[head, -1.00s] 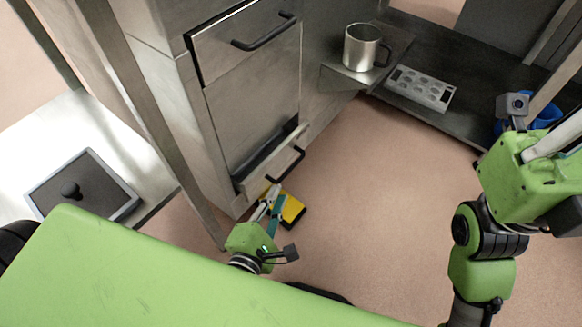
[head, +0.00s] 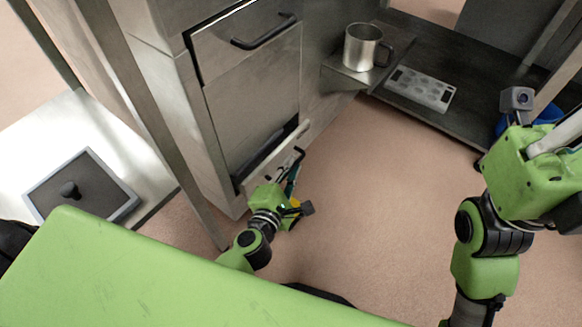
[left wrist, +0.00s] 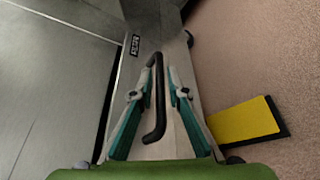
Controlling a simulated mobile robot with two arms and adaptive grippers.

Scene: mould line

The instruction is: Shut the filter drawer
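The filter drawer (head: 283,152) is the low one in the steel cabinet. It stands partly out, with a dark opening behind its front. Its front also shows in the left wrist view (left wrist: 165,122), with a small black label near its far end. My left gripper (head: 291,176) is at the drawer's black bar handle (left wrist: 156,100). Its teal-padded fingers are apart, one on each side of the handle, with gaps visible. My right gripper (head: 558,133) is at the right edge, partly cut off, and its fingertips do not show.
An upper drawer (head: 250,45) has a black handle. A steel mug (head: 361,48) stands on a small shelf, near a grey holed tray (head: 420,90). A yellow and black object (left wrist: 243,122) lies on the floor beside the drawer.

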